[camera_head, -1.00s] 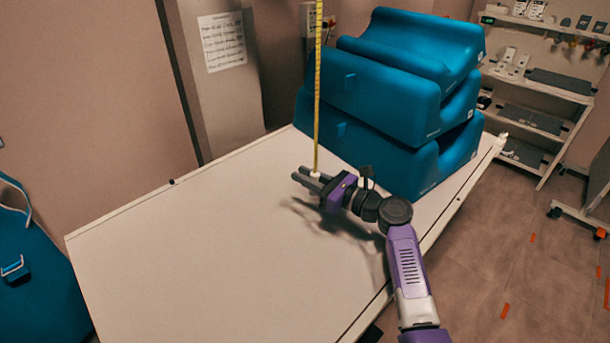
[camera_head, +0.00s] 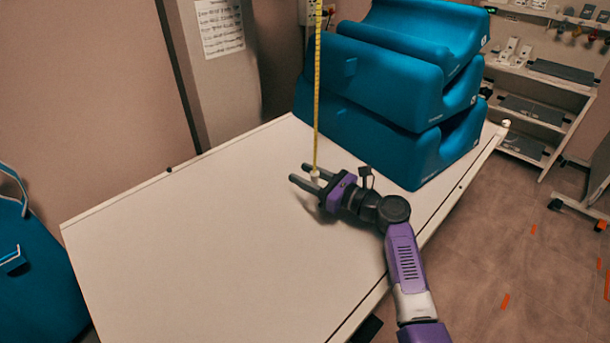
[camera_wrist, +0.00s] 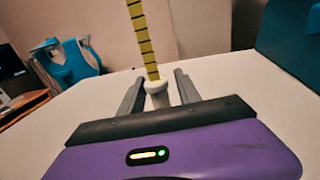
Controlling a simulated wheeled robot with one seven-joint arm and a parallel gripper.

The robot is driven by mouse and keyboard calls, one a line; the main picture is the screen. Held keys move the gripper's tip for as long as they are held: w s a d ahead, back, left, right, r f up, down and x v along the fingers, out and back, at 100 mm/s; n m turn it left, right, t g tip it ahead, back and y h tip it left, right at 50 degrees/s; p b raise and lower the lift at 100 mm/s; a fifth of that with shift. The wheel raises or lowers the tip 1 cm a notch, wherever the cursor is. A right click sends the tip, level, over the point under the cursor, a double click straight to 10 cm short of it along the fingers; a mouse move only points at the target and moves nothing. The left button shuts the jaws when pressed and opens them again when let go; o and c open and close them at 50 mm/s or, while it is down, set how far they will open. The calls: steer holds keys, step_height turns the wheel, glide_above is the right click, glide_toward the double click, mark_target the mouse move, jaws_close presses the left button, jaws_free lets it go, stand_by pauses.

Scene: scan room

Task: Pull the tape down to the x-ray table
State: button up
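The yellow measuring tape (camera_head: 317,90) hangs straight down from above, beyond the top of the picture. Its white end knob (camera_head: 315,175) is just above the x-ray table (camera_head: 200,240), a long pale slab. My gripper (camera_head: 303,174) is low over the table with its fingers spread on either side of the knob. In the wrist view the knob (camera_wrist: 157,88) sits between the two fingers, with a narrow gap visible to the right finger. Whether the knob touches the tabletop is hard to tell.
Stacked blue foam cushions (camera_head: 400,90) stand on the table's far right end, close behind my gripper. A shelf rack (camera_head: 540,90) is beyond. A blue bag or chair (camera_head: 40,270) is at the left. The left half of the tabletop is clear.

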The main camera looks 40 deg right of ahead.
steer(key=s, duration=0.2)
steer(key=s+d, duration=0.1)
steer(key=s, duration=0.4)
steer(key=shift+s+d, duration=0.25)
steer(key=shift+s, duration=0.1)
